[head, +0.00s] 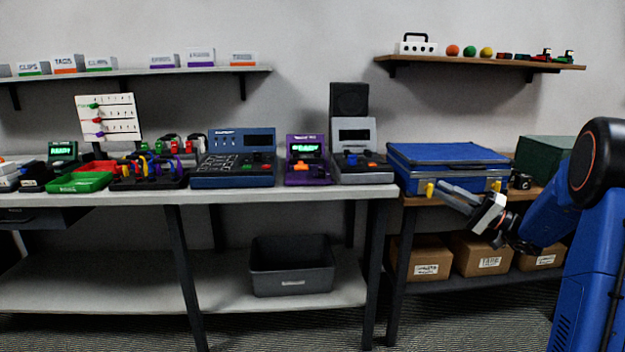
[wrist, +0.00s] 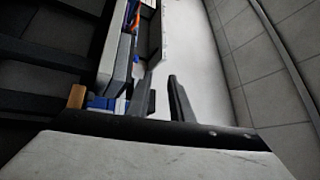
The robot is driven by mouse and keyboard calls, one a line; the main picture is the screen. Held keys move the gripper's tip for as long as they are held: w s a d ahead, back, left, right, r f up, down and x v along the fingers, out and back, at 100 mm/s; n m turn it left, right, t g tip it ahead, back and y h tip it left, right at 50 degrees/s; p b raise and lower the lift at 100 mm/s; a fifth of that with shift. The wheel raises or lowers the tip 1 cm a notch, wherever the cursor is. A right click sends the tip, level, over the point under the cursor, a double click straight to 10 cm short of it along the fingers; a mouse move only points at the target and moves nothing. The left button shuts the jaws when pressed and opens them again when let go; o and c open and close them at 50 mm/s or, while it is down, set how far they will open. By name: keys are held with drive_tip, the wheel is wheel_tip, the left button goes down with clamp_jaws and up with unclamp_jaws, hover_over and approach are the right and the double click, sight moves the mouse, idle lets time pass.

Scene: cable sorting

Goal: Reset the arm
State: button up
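My gripper (head: 446,192) is in front of the right-hand bench in the head view, at the height of the blue case's front. Its two grey fingers point left and slightly up. In the wrist view my gripper (wrist: 163,86) shows two dark fingers with a gap between them. Nothing is held between them. The arm comes in from the right edge of the head view and is bent, with its forearm angled down to the left.
A blue case (head: 446,155) with yellow latches lies on the right bench (head: 410,200), close behind my gripper. Cardboard boxes (head: 484,254) stand on the shelf below. The left bench (head: 290,196) holds cable devices, with a dark bin (head: 291,268) beneath. The floor in front looks clear.

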drive_tip(key=s+a+f+n+g+h, duration=0.1)
drive_tip(key=s+a+f+g+h, duration=0.3)
drive_tip(key=s+a, duration=0.65)
drive_tip(key=s+a+f+n+g+h, duration=0.1)
drive_tip(key=s+a+g+h, duration=0.3)
drive_tip(key=s+a, duration=0.7)
drive_tip(key=s+d+f+g+h, duration=0.2)
drive_tip(key=s+f+h, duration=0.25)
drive_tip(key=s, duration=0.85)
drive_tip(key=s+d+f+t+h, duration=0.3)
drive_tip(key=s+d+h, duration=0.3)
drive_tip(key=s+d, duration=0.3)
drive_tip(key=shift+f+n+t, duration=0.3)
drive_tip(key=shift+f+t, duration=0.1)
drive_tip(key=shift+f, duration=0.1)
